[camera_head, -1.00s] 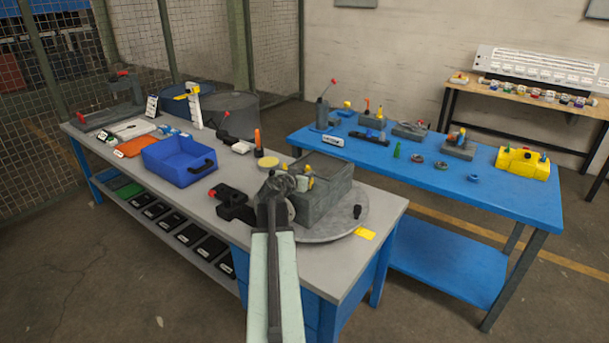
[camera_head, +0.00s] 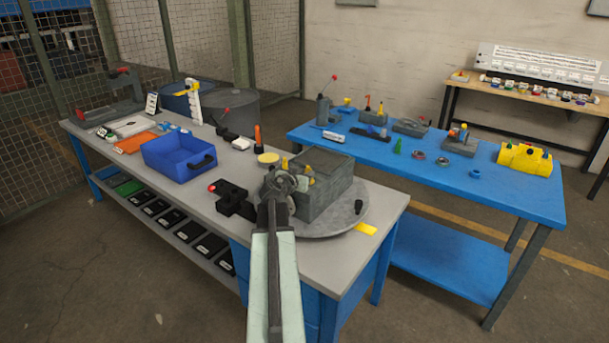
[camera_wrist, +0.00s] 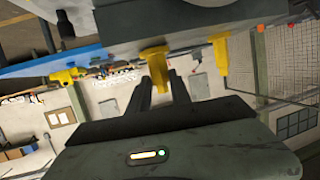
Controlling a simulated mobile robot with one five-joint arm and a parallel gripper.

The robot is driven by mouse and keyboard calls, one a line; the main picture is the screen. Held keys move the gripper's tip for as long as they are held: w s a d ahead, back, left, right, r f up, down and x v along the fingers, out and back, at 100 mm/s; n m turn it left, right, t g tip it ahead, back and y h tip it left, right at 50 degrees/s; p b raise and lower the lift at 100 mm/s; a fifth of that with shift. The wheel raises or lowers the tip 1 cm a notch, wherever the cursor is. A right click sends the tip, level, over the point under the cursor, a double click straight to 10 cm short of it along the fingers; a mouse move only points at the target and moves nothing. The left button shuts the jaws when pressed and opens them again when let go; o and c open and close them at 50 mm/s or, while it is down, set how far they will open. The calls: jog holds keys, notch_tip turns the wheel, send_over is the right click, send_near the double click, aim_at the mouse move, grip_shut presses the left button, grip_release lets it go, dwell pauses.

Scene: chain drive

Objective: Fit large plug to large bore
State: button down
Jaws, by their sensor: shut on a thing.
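My gripper (camera_head: 284,184) is at the left side of the grey block (camera_head: 328,182), which stands on a round grey turntable. In the wrist view my gripper (camera_wrist: 160,88) is shut on a yellow plug (camera_wrist: 154,62). The plug's far end meets the face of the grey block (camera_wrist: 120,22) there. I cannot tell whether it is inside a bore, as the bore itself is hidden. A second yellow piece (camera_wrist: 220,52) sticks out of the block to the right of the held plug, apart from my fingers.
The turntable (camera_head: 345,222) has a small black peg (camera_head: 358,207) near its right edge. A dark clamp-like fixture (camera_head: 232,198) stands close left of my arm. A blue bin (camera_head: 178,158) is further left. A blue table (camera_head: 440,180) with several parts stands behind.

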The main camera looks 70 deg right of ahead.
jog(key=c, duration=1.1)
grip_release()
jog(key=p+v, duration=0.2)
jog(key=v, duration=0.5)
jog(key=shift+a, duration=0.4)
jog(key=shift+r, duration=0.1)
